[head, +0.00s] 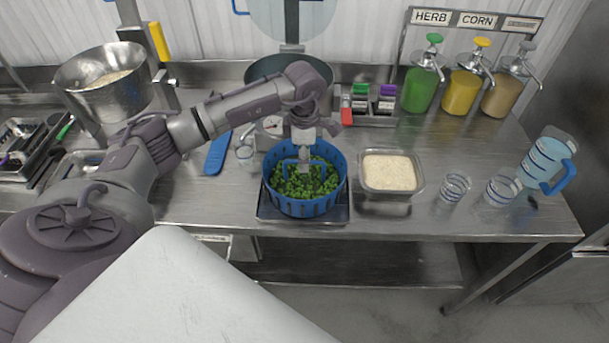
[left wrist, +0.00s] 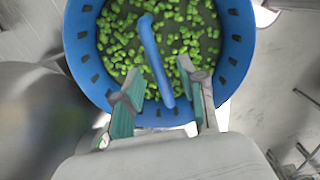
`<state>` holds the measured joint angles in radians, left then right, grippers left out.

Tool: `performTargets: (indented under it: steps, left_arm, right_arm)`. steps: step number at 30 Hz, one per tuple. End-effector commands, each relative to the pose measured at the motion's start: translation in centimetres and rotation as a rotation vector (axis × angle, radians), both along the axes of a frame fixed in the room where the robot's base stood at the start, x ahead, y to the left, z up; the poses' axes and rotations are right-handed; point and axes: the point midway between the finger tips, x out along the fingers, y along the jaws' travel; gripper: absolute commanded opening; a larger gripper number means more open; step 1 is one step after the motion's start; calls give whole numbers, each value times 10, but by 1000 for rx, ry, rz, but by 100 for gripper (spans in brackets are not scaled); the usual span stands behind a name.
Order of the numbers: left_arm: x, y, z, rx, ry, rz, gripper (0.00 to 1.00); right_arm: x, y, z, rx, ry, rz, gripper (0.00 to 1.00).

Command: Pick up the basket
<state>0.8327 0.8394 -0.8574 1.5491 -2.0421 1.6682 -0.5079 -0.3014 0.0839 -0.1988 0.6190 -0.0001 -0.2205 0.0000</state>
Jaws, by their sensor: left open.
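The basket (head: 300,207) is a blue slotted round tub with green pieces in it, standing on a dark square plate on the steel counter in the head view. It also shows in the left wrist view (left wrist: 243,62). Its blue bar handle (left wrist: 153,62) crosses the opening. My left gripper (head: 304,178) is over the basket. In the left wrist view its two fingers (left wrist: 163,92) are apart, one on each side of the handle's near end, and the jaw is open. I cannot tell whether the fingers touch the handle. My right gripper is not in view.
A metal pan of rice (head: 390,191) stands right of the basket, with clear cups (head: 455,187) and a blue-handled pitcher (head: 548,160) further right. Sauce pump jars (head: 463,90) stand behind.

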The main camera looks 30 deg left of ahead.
Motion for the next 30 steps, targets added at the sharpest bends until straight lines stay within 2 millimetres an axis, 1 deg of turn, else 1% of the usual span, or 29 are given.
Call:
performTargets:
  steps: [1, 3, 6, 12, 30]
  left_arm:
    - [-1, -1, -5, -2, 3, 1, 41]
    - [0, 0, -13, -1, 2, 1, 41]
    - [0, 0, -19, 0, 0, 1, 41]
    - [0, 0, -20, -1, -1, 0, 41]
    - [1, 0, -25, 0, -1, 1, 41]
  right_arm:
    - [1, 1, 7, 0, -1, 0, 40]
    - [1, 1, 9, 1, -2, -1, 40]
    - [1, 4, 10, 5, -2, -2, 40]
    - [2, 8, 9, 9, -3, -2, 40]
    - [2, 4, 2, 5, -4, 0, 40]
